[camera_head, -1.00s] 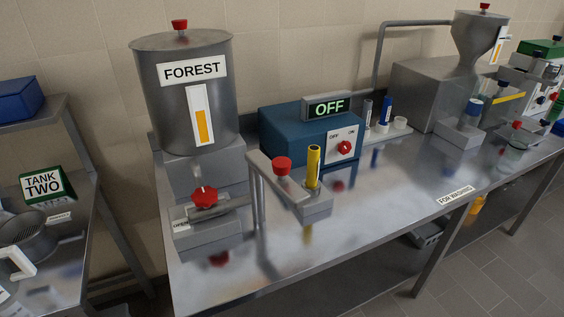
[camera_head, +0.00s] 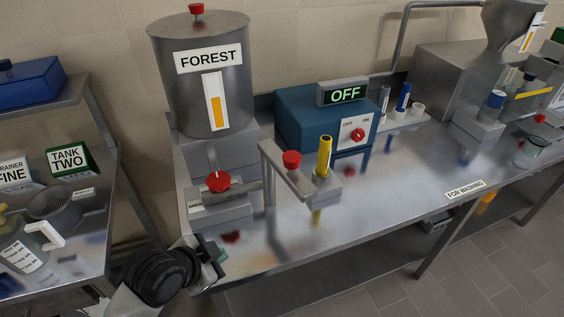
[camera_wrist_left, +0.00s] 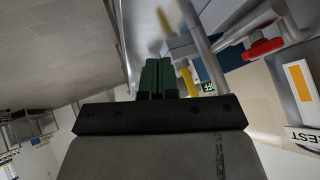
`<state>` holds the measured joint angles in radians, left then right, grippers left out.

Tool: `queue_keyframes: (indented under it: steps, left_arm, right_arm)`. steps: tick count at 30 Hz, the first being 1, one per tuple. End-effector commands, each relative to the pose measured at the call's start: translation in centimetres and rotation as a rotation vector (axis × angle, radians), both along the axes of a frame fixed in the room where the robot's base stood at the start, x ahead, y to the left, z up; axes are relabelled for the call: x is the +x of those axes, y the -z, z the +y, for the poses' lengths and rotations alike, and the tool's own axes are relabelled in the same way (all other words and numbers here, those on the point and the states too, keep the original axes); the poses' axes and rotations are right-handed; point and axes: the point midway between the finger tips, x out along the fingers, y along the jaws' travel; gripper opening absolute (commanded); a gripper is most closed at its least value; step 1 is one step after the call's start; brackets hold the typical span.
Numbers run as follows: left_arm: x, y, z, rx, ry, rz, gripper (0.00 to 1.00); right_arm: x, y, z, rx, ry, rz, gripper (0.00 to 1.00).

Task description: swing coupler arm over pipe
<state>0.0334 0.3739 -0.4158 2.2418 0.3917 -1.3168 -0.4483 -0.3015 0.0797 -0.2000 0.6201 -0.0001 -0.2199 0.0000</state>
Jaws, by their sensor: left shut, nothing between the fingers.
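The coupler arm seems to be the flat grey arm (camera_head: 287,177) on a thin post in front of the FOREST tank; a red knob (camera_head: 291,158) sits on it. Its end is close beside a block holding an upright yellow tube (camera_head: 324,157). A grey horizontal pipe (camera_head: 240,187) runs from the red-handled valve (camera_head: 218,181) towards the post; I cannot tell which is the task's pipe. My left gripper (camera_head: 220,254) is at the bench's front left edge, apart from the arm. In the left wrist view its green fingers (camera_wrist_left: 157,76) are shut and empty. My right gripper is not in view.
The FOREST tank (camera_head: 202,75) stands behind the valve. A blue box (camera_head: 310,125) reading OFF stands behind the coupler arm. The steel bench (camera_head: 385,190) is clear to the right of the yellow tube. A side bench with a TANK TWO sign (camera_head: 72,159) is at left.

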Motion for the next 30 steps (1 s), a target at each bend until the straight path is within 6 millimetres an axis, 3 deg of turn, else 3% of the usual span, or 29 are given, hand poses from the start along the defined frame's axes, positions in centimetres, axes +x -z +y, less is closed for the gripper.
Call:
queue_keyframes:
  steps: [1,6,15,21,30]
  left_arm:
    - [1.2,-2.3,-0.7,0.031,0.093,-0.075,0.00]
    - [3.0,-8.1,-2.6,0.147,0.390,-0.274,0.00]
    - [3.8,-16.0,-3.3,0.399,0.800,-0.539,0.00]
    - [3.7,-18.6,-2.8,0.504,0.937,-0.618,0.00]
    - [3.6,-19.3,-2.6,0.534,0.979,-0.639,0.00]
  right_arm:
    - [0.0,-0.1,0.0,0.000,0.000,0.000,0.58]
    - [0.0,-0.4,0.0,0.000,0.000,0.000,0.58]
    - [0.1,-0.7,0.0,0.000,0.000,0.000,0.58]
    - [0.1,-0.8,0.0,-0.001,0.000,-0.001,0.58]
    - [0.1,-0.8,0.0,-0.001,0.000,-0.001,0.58]
